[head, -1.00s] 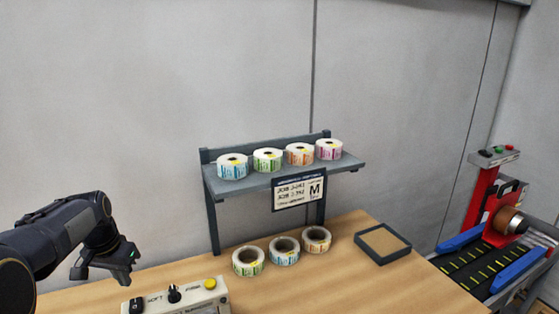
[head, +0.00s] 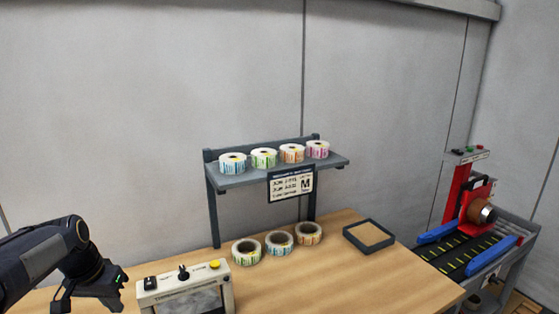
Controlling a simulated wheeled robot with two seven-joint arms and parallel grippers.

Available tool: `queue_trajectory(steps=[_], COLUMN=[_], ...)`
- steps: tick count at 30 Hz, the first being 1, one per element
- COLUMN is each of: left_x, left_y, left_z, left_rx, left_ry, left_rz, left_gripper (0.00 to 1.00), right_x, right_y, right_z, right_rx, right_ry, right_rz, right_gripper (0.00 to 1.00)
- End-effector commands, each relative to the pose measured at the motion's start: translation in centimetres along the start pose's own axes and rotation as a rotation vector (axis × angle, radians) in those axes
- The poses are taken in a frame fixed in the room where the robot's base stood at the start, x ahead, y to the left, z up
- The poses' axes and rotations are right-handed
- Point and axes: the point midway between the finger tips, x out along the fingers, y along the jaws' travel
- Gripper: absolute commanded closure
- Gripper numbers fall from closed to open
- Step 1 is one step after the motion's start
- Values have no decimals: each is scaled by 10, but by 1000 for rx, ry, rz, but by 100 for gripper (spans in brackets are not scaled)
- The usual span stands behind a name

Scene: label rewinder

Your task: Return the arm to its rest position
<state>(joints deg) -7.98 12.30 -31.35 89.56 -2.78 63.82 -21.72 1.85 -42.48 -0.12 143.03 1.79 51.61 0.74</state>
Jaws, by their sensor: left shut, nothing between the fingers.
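My left arm comes in from the left, and its dark gripper (head: 92,297) hangs at the lower left, pointing down. It is shut with nothing held, and it is left of the beige control box (head: 186,291). The box has a black switch, a black knob and a yellow button on top. My right gripper is not in view.
Several label rolls stand on a grey shelf (head: 275,174) with a sign (head: 291,185). Three rolls (head: 279,243) lie on the wooden table (head: 340,282) below. A dark-rimmed tray (head: 349,238) is right of them. A red machine with a conveyor (head: 463,251) stands at the right.

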Motion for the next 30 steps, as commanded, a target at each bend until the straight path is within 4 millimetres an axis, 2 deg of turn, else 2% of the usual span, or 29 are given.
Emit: queue_trajectory(steps=[5, 11, 14, 16, 18, 21, 25, 30], left_x=[-5, -13, -15, -13, -8, 4, 17, 22], left_y=[21, 59, 88, 111, 131, 152, 166, 170], left_z=[27, 71, 106, 135, 164, 197, 222, 230], left_rx=[-37, -74, -91, -100, -109, -119, -129, -135], left_ry=[46, 112, 157, 192, 221, 253, 274, 279], left_rz=[75, 173, 226, 254, 269, 272, 264, 259], left_gripper=[100, 100, 100, 100, 100, 100, 100, 100], right_x=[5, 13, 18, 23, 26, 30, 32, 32], right_y=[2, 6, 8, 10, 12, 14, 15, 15], right_z=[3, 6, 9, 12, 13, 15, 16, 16], right_rx=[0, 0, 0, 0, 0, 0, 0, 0], right_ry=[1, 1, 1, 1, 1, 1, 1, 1], right_rz=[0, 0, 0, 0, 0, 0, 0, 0], right_gripper=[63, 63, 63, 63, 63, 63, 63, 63])
